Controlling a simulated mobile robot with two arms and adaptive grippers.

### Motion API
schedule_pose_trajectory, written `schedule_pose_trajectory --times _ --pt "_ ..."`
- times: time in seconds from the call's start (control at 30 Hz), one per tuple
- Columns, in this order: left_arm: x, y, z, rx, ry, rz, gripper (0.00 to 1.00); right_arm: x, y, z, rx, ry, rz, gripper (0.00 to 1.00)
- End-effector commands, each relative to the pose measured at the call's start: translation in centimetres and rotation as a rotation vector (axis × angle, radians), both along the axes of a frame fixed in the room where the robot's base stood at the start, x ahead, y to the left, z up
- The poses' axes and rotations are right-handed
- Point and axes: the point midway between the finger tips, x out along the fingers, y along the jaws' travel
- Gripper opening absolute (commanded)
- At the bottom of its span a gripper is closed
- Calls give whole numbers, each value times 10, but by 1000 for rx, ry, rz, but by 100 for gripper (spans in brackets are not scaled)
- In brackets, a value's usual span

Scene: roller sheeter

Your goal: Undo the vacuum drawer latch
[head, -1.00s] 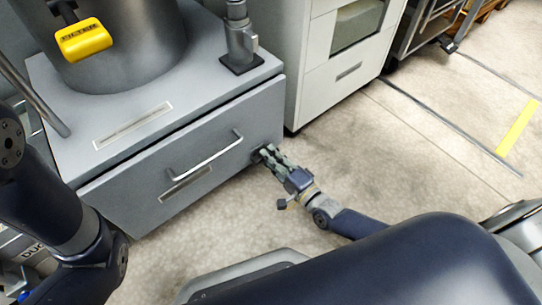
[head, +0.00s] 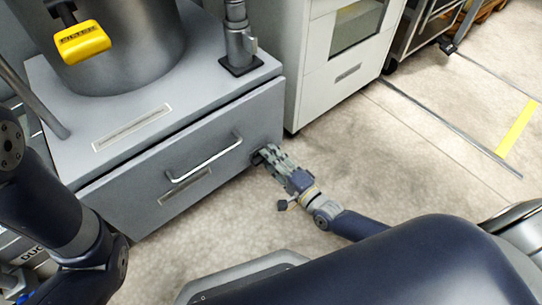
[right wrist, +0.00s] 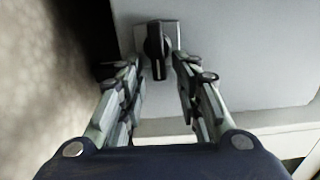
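The vacuum drawer (head: 200,165) is a grey front with a silver bar handle (head: 205,158), low on the vacuum unit. Its latch is a small dark knob on a metal plate, seen in the right wrist view (right wrist: 157,48). My right gripper (head: 262,154) is at the drawer's right end, in front of the latch. In the right wrist view the two fingers (right wrist: 158,75) stand apart on either side of the latch, with a gap visible around its dark tab. The gripper partly hides the latch in the head view. My left arm is at the left edge; its gripper is out of view.
A yellow filter tag (head: 82,42) hangs by the metal drum (head: 125,50) on top of the unit. A white cabinet (head: 335,80) stands right of the drawer. The concrete floor (head: 420,170) in front is clear.

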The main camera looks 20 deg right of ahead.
Motion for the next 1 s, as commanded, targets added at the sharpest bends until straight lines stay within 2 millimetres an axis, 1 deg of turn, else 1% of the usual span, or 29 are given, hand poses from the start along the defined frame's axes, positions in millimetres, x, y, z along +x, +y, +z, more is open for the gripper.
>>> schedule_pose_trajectory --times 0.17,0.4,0.53,0.7,1.0 --pt "0 0 0 2 -2 0 40 -25 -9 -2 -3 4 1 31" --pt "-1 -1 0 2 -4 0 40 -73 -27 -2 -3 4 0 31" --pt "-1 -1 0 3 -4 1 40 -93 -35 -1 -2 2 -2 31" --pt "-1 -1 0 3 -4 1 40 -106 -40 0 0 -1 -2 31" --pt "-1 -1 0 3 -4 1 40 -108 -41 0 1 -2 -2 31"
